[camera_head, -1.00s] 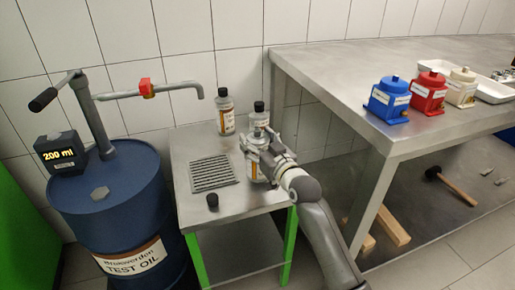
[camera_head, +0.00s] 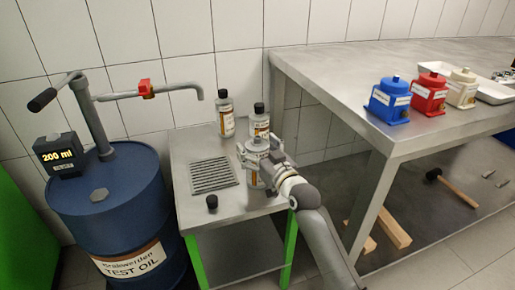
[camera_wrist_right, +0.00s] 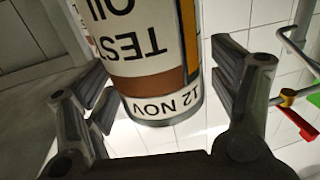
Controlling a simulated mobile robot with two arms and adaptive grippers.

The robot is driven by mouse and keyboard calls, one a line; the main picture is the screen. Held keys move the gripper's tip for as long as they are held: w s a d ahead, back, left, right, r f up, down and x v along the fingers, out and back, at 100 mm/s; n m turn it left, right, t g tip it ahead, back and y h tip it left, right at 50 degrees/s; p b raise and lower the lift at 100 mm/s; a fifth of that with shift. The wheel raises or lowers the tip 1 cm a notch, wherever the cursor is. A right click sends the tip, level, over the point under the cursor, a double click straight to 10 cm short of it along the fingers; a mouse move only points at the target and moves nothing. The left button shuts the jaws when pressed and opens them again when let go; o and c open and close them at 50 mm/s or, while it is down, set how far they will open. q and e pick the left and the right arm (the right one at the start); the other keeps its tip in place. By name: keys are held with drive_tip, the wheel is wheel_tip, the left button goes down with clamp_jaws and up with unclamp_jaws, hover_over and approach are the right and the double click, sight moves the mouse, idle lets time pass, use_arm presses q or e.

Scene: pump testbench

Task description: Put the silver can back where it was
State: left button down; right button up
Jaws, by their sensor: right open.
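The silver can (camera_head: 253,180) stands on the small steel table, partly hidden behind my right gripper. In the right wrist view, the can (camera_wrist_right: 152,70) shows upside down with a white, brown and orange label reading TEST OIL and 12 NOV. My right gripper (camera_head: 262,153) is open, with its fingers on either side of the can. In the right wrist view, gaps show between the can and the fingers of the gripper (camera_wrist_right: 165,80). Two similar containers with black caps, one at the back (camera_head: 226,113) and one just behind my gripper (camera_head: 260,122), stand on the same table. My left gripper is out of view.
The small table (camera_head: 190,150) has a drain grate (camera_head: 213,175) and a loose black cap (camera_head: 212,204). A blue oil barrel (camera_head: 105,215) with a pump spout (camera_head: 175,88) stands left. A larger steel bench (camera_head: 330,75) with blue, red and white pots borders the right.

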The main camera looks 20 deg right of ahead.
sight(263, 153)
drive_tip(key=shift+s+r, duration=0.1)
drive_tip(key=shift+r, duration=0.05)
drive_tip(key=s, duration=0.1)
drive_tip(key=s+p, duration=0.1)
drive_tip(key=s, duration=0.1)
drive_tip(key=shift+s+d, duration=0.15)
drive_tip(key=shift+d, duration=0.2)
drive_tip(key=s+d+p, duration=0.1)
drive_tip(key=s+d, duration=0.1)
drive_tip(key=s, duration=0.6)
drive_tip(key=s+a+f+g+h, duration=0.1)
drive_tip(key=s+a+f+g, duration=0.1)
drive_tip(key=s+f+g, duration=0.5)
drive_tip(key=s+a+f, duration=0.1)
drive_tip(key=s+f, duration=0.4)
drive_tip(key=f, duration=0.5)
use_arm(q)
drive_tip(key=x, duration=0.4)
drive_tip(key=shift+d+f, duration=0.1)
use_arm(e)
drive_tip(key=s+f+g+h, duration=0.1)
drive_tip(key=s+f+g, duration=0.2)
drive_tip(key=s, duration=0.5)
drive_tip(key=s+f+g+h, duration=0.1)
drive_tip(key=s+f+g, duration=0.3)
drive_tip(key=s, duration=0.5)
drive_tip(key=shift+s+d+f, duration=0.2)
drive_tip(key=shift+d+f, duration=0.15)
drive_tip(key=shift+f, duration=0.6)
